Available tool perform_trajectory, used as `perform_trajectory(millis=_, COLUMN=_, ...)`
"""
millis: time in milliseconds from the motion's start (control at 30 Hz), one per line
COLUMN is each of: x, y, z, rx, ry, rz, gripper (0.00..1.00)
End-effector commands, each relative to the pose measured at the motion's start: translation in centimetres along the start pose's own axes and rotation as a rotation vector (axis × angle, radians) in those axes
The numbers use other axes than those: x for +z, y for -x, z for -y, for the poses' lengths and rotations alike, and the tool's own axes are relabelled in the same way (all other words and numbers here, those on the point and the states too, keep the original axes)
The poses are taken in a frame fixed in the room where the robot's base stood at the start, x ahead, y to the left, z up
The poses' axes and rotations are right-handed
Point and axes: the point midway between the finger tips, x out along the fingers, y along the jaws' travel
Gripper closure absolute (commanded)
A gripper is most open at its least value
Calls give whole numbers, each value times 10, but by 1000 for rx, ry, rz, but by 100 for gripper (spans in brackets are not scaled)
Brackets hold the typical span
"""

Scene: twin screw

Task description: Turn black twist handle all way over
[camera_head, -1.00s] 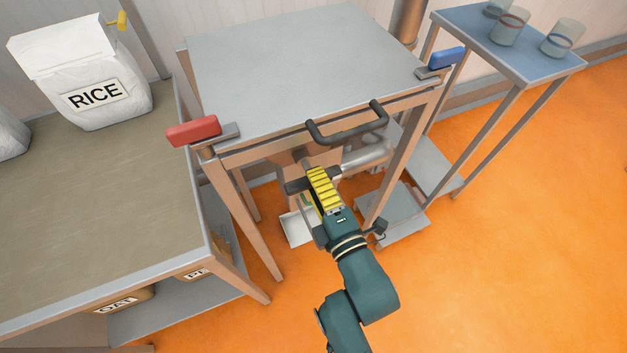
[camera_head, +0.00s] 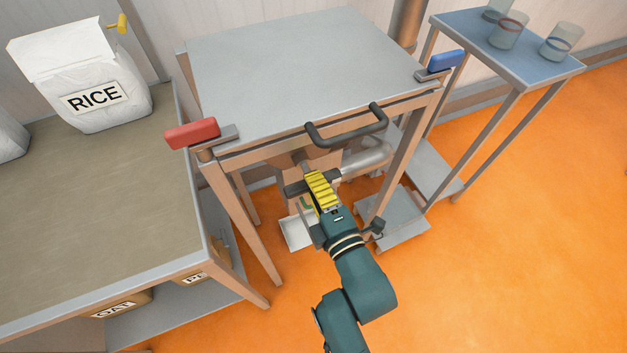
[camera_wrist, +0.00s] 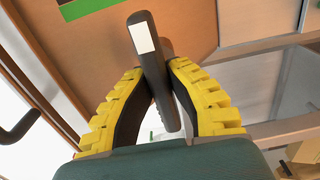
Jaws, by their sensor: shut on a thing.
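The black twist handle (camera_wrist: 158,75) is a dark bar with a white patch near one end. In the wrist view it runs between the two yellow-ribbed fingers of my gripper (camera_wrist: 154,88), slightly tilted from upright. In the head view the handle (camera_head: 296,188) is under the front of the grey-topped table, with its left end showing beside the fingers. My gripper (camera_head: 318,182) is shut on the handle, reaching in from the front. The fingers hide the handle's middle in the head view.
A dark pull bar (camera_head: 346,134) sticks out above my gripper from the table (camera_head: 300,60). Red (camera_head: 192,132) and blue (camera_head: 446,60) handles are at its front corners. A bench with a rice bag (camera_head: 95,95) stands left.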

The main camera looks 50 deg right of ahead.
Motion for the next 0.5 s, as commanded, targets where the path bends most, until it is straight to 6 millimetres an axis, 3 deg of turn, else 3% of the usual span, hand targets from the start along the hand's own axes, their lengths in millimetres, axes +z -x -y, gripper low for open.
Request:
perform_trajectory(millis=267, x=0, y=0, z=-1, rx=-3, ry=-61, rz=0, gripper=100)
perform_trajectory(millis=500, x=0, y=0, z=-2, rx=-5, ry=-217, rz=0, gripper=100)
